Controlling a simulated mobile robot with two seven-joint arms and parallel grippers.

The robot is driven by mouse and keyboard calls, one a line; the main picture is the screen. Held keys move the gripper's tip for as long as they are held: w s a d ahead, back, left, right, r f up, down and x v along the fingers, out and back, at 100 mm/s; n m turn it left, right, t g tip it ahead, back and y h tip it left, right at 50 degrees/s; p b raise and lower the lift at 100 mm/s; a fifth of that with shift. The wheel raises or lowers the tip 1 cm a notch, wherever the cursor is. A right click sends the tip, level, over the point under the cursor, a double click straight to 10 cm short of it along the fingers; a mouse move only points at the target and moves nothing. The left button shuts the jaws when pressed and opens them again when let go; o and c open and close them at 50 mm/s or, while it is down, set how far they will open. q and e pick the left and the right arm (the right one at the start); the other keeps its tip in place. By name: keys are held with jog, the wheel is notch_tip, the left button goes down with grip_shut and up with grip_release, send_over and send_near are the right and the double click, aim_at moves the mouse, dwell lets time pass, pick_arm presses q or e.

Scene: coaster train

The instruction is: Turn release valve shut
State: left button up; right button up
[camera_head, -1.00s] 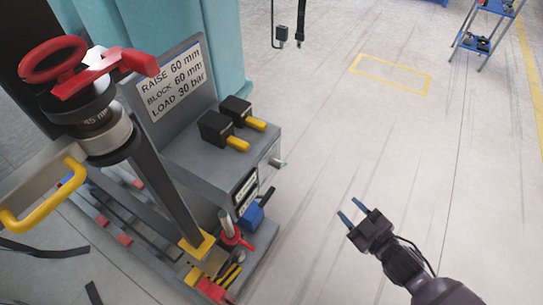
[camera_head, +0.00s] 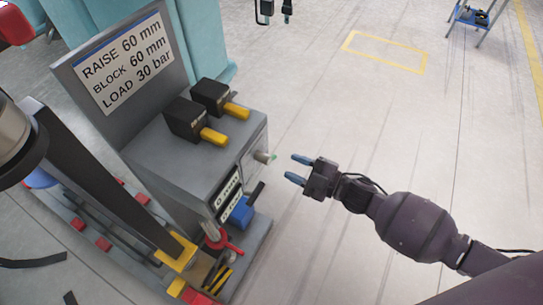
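My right gripper (camera_head: 292,167) reaches in from the right with its two blue fingertips apart and nothing between them. It points left at the right side of the grey pump box (camera_head: 190,172). A black lever (camera_head: 256,193) and a blue block (camera_head: 241,213) are lower on the same side. A red handle (camera_head: 222,243) sits near the base. No label tells me which of these is the release valve.

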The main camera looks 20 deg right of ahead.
aim_at(274, 159)
jog(key=shift+b+x, duration=0.55)
jog(key=shift+x, duration=2.75)
jog(key=shift+f, duration=0.1)
grip_shut()
